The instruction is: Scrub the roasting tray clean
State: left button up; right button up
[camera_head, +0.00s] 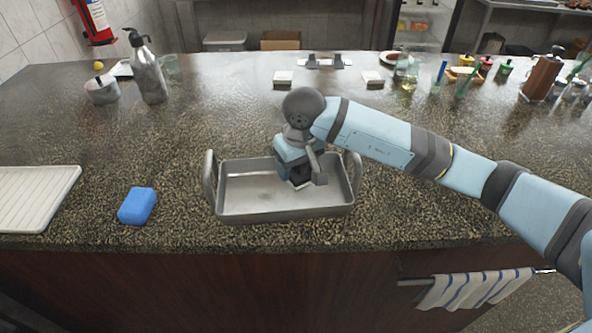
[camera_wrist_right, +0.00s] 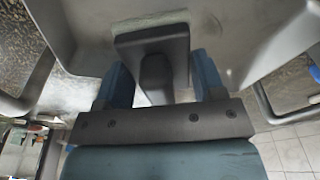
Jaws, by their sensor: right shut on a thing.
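The grey metal roasting tray (camera_head: 245,192) sits on the counter near its front edge, with an upright loop handle at each end. My right gripper (camera_head: 300,174) reaches down into the right half of the tray. It is shut on a dark scrubber (camera_wrist_right: 153,50) with a block-shaped grip and a thin pale pad on its underside. The pad is close to the tray floor; whether it touches cannot be told. In the right wrist view the tray wall and both handles surround the scrubber. My left gripper is not in view.
A blue sponge (camera_head: 137,206) lies left of the tray, with a white ribbed drainboard (camera_head: 38,198) beyond it. A pump bottle (camera_head: 147,68) and small pot (camera_head: 101,90) stand at the back left. Bottles and glasses crowd the back right. A striped towel (camera_head: 473,289) hangs on the front rail.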

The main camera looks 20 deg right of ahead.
jog(key=shift+r+p, duration=0.3)
jog(key=shift+r, duration=0.9)
